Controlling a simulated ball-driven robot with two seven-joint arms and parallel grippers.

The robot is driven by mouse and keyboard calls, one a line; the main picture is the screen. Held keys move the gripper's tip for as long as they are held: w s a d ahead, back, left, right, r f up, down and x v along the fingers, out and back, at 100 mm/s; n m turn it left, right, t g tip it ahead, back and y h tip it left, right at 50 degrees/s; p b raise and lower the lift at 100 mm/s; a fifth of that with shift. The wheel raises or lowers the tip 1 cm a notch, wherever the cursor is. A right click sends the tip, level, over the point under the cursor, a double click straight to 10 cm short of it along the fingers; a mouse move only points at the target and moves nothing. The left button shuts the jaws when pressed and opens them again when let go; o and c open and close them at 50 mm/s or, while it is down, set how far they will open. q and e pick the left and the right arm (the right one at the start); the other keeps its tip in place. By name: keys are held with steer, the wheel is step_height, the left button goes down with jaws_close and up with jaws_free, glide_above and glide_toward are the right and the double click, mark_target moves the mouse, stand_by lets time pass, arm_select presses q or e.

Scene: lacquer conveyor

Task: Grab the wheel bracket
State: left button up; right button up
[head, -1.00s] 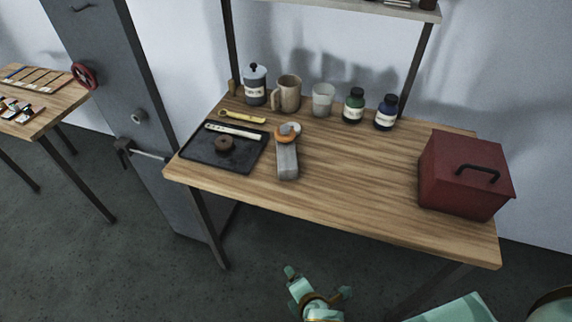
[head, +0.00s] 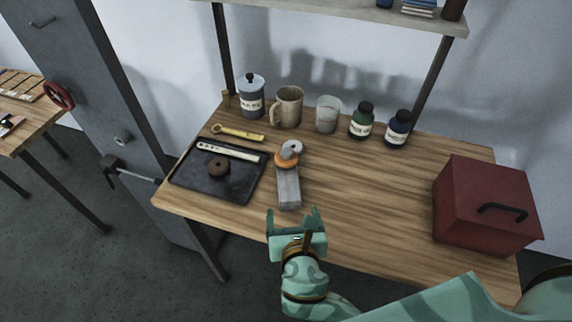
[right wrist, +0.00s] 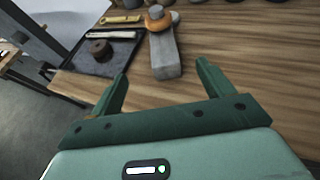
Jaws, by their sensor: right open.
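The wheel bracket (head: 288,190) lies on the wooden workbench, a grey block with an orange ring and a grey wheel at its far end. It also shows in the right wrist view (right wrist: 166,62), ahead of and between the fingers in the picture. My right gripper (head: 295,220) is open and empty at the bench's front edge, on the near side of the bracket and apart from it. Its two green fingers also show in the right wrist view (right wrist: 162,78). My left gripper is not in view.
A dark tray (head: 190,185) with a brown roll (head: 219,168) lies left of the bracket. A mug (head: 289,107), a glass (head: 327,115) and bottles stand behind. A red box (head: 480,205) stands at the right. The bench (head: 375,205) between bracket and box is clear.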

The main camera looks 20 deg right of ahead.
steer(key=b, duration=0.1)
glide_toward(288, 176)
steer(key=shift+w+f+b, duration=0.2)
steer(key=shift+w+b, duration=0.2)
steer(key=shift+w, duration=0.8)
steer(key=shift+w+f, duration=0.1)
steer(key=shift+w, duration=0.05)
steer(key=shift+w+d+f, duration=0.15)
steer(key=shift+w+f, duration=0.05)
steer(key=shift+w, duration=0.1)
steer(key=x, duration=0.2)
steer(key=b+x, duration=0.1)
steer(key=x, duration=0.1)
steer(key=shift+d+f+b, duration=0.15)
steer(key=shift+f+b, duration=0.15)
steer(key=shift+f, duration=0.05)
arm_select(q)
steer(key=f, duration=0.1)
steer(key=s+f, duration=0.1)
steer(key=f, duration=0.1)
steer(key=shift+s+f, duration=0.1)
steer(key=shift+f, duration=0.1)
arm_select(e)
steer(key=shift+r, duration=0.1)
steer(key=shift+c, duration=1.2)
steer(key=c, duration=1)
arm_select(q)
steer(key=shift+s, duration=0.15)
arm_select(e)
steer(key=shift+c, duration=1.2)
